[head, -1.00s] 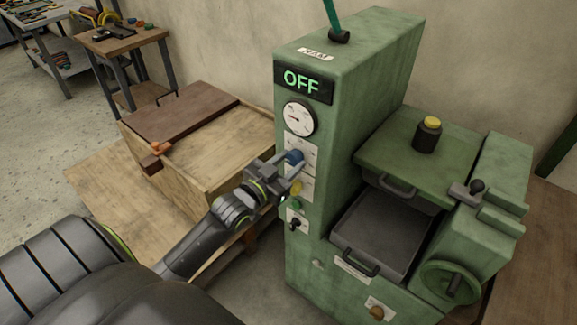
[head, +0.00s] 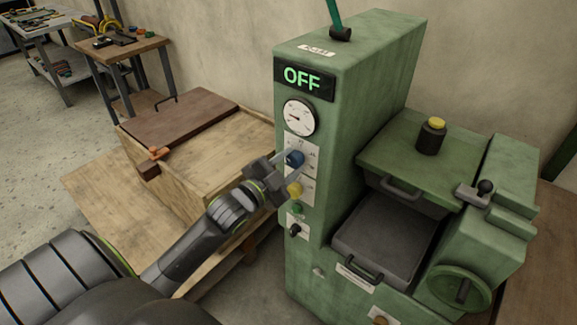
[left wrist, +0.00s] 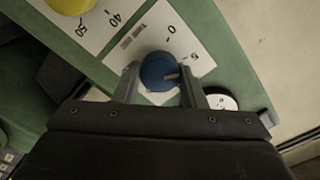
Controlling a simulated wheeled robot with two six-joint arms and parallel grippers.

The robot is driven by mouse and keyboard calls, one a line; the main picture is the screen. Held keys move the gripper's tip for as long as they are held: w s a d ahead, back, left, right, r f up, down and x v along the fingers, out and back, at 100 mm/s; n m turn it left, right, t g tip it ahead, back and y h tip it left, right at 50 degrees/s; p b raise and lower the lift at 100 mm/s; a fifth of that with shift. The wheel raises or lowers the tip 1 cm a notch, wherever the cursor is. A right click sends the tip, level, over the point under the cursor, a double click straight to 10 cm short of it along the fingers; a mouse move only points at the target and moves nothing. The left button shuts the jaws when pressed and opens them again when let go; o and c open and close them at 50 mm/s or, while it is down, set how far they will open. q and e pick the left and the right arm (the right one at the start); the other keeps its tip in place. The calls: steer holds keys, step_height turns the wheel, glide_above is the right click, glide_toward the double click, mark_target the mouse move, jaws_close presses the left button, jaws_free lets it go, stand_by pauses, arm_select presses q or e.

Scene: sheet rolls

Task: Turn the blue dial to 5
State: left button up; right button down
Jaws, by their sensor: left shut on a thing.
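The blue dial (head: 294,159) is on the front panel of the green machine (head: 350,90), below the round gauge. My left gripper (head: 284,163) is at the dial, its fingers on either side of it. The left wrist view shows the blue dial (left wrist: 158,68) between the two fingers of my left gripper (left wrist: 160,86), which is shut on it. A pale mark on the dial points right in that view, on the side of the printed 5 (left wrist: 196,57); I cannot tell the exact reading. My right gripper is not in view.
A yellow dial (head: 294,189), a green button (head: 297,208) and a black switch (head: 295,230) sit below the blue dial. The display (head: 303,78) reads OFF. A wooden box (head: 215,145) stands left of the machine. An open tray (head: 385,235) is at its right.

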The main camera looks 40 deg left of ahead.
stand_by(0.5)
arm_select(q)
steer(key=o, duration=1)
steer(key=shift+s+a+b, duration=0.1)
steer(key=shift+s+a, duration=0.1)
steer(key=shift+s, duration=2.7)
steer(key=shift+s+a+b, duration=0.1)
steer(key=shift+s+a, duration=0.15)
steer(key=shift+s, duration=2.6)
steer(key=shift+s+a+b, duration=0.1)
steer(key=shift+s+a, duration=0.1)
steer(key=shift+s, duration=2.7)
